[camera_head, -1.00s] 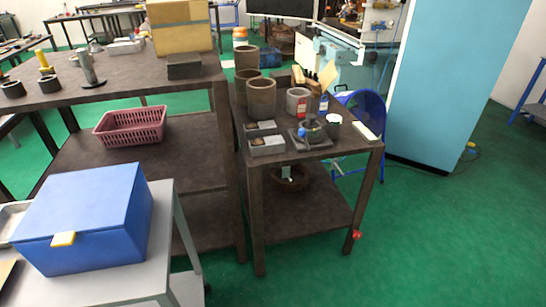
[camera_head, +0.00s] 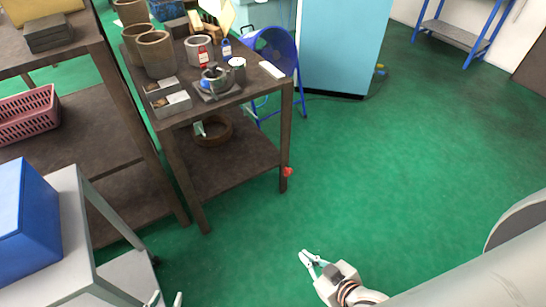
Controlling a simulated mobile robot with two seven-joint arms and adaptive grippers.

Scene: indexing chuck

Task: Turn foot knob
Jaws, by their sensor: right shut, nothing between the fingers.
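The small red foot knob (camera_head: 288,171) sits low on the front right leg of the dark brown workbench (camera_head: 240,108). My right gripper (camera_head: 311,256) is at the bottom centre, below and slightly right of the knob in the picture and clearly apart from it. It is shut with nothing held. My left gripper (camera_head: 165,299) shows only its fingertips at the bottom edge, near the grey cart. Its tips stand apart and nothing shows between them; the rest is out of frame.
The bench carries several cylinders, blocks and a small chuck (camera_head: 215,82). A brown ring (camera_head: 212,131) lies on its lower shelf. A grey cart (camera_head: 85,225) with a blue box (camera_head: 25,218) stands at left. Green floor right of the bench is clear.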

